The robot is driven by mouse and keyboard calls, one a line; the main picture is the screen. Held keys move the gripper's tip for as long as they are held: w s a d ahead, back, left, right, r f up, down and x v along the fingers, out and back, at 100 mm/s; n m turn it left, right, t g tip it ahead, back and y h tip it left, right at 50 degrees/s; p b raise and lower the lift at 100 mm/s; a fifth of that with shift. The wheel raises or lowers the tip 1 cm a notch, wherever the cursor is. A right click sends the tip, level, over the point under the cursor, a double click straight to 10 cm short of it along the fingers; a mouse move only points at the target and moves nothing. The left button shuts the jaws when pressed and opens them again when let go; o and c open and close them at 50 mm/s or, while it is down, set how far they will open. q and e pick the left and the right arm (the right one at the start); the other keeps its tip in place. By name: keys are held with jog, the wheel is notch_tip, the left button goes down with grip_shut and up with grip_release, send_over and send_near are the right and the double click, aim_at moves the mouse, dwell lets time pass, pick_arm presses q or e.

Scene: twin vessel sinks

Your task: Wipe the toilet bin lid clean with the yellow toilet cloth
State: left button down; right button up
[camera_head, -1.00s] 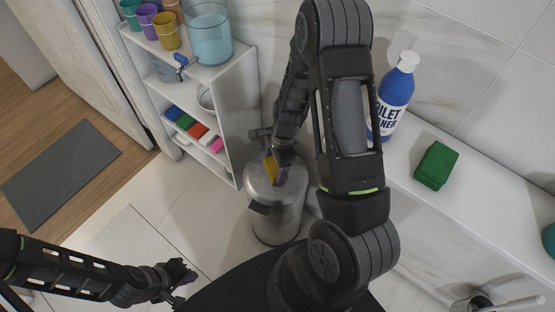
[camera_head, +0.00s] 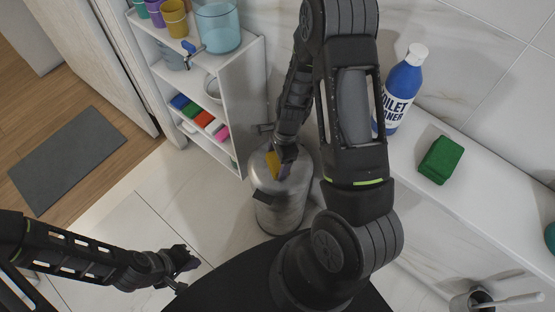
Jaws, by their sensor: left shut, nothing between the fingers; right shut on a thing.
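The toilet bin (camera_head: 279,212) is a metal cylinder standing on the floor in the middle of the head view. Its round lid (camera_head: 259,163) is on top and partly hidden by my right arm. My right gripper (camera_head: 279,165) is over the lid and shut on the yellow toilet cloth (camera_head: 273,160). The cloth is small in view and I cannot tell whether it touches the lid. My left gripper (camera_head: 184,271) is low at the left, over the floor, shut and empty, away from the bin.
A white shelf unit (camera_head: 243,108) with cups, a blue container and coloured sponges stands left of the bin. A ledge at right holds a blue toilet cleaner bottle (camera_head: 402,91) and a green sponge (camera_head: 439,160). A grey mat (camera_head: 66,160) lies on the wooden floor. The tiles left of the bin are clear.

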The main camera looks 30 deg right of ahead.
jog(key=shift+d, duration=0.15)
jog(key=shift+w+d+r, duration=0.1)
jog(key=shift+w+d, duration=0.4)
jog(key=shift+d, duration=0.3)
jog(key=shift+w+d, duration=0.5)
jog(key=shift+d, duration=0.3)
jog(key=shift+r, duration=0.1)
jog(key=shift+r+p, duration=0.45)
jog(key=shift+r, duration=0.05)
jog(key=shift+r, duration=0.1)
notch_tip(320, 180, up, 9)
jog(key=p, duration=0.8)
jog(key=shift+r+p, duration=0.2)
jog(key=shift+p, duration=0.1)
